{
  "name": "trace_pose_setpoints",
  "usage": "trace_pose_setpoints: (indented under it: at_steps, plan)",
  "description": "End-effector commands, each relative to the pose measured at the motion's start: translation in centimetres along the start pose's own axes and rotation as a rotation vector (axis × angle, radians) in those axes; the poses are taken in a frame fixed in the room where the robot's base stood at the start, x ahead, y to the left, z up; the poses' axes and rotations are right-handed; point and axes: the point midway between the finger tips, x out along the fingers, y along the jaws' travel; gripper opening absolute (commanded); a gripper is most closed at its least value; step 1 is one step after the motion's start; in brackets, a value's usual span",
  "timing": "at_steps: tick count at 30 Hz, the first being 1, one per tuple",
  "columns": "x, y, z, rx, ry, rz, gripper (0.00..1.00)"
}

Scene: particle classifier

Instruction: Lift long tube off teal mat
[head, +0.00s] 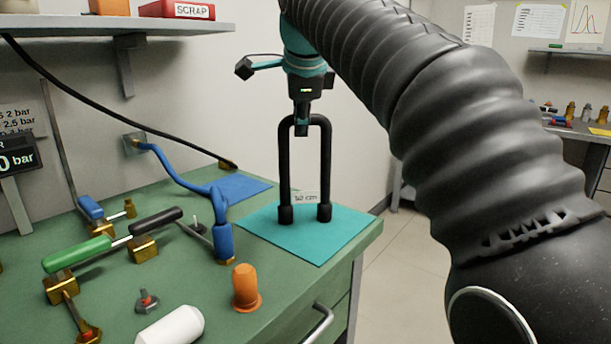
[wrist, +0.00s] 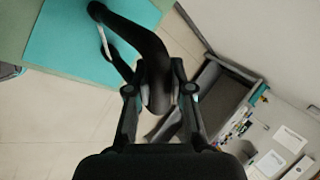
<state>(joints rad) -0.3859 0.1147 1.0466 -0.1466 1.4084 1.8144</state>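The long tube (head: 285,170) is a black inverted U with thick end caps at the bottom. It stands upright over the teal mat (head: 346,228), at the bench's right corner. Its caps appear to touch the mat; a small gap would be hard to see. My gripper (head: 302,130) is at the top of the bend, pointing down. In the wrist view, my gripper (wrist: 159,89) has a finger on each side of the tube (wrist: 135,37) and appears closed on it. The teal mat (wrist: 65,40) fills that view's upper left. A white length label (head: 306,197) shows between the legs.
A blue hose (head: 175,168) with a blue mat (head: 240,187) lies left of the tube. An orange plug (head: 246,287), a white capsule (head: 172,327) and brass fittings with green and black handles (head: 78,253) occupy the front left. A shelf (head: 120,32) hangs above.

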Motion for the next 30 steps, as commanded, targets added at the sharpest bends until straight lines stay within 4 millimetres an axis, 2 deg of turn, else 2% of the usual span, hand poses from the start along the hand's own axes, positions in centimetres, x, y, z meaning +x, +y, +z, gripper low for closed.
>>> trace_pose_setpoints:
  at_steps: [14, 19, 23, 30]
  plan:
    - [-0.3, -0.2, 0.0, 0.000, 0.000, 0.000, 0.00]
    - [-1.6, -1.2, 0.0, 0.000, 0.000, -0.002, 0.00]
    - [-3.7, -2.6, 0.0, 0.001, 0.000, -0.002, 0.00]
    - [-7.6, -1.9, -4.8, 0.005, 0.003, -0.004, 0.00]
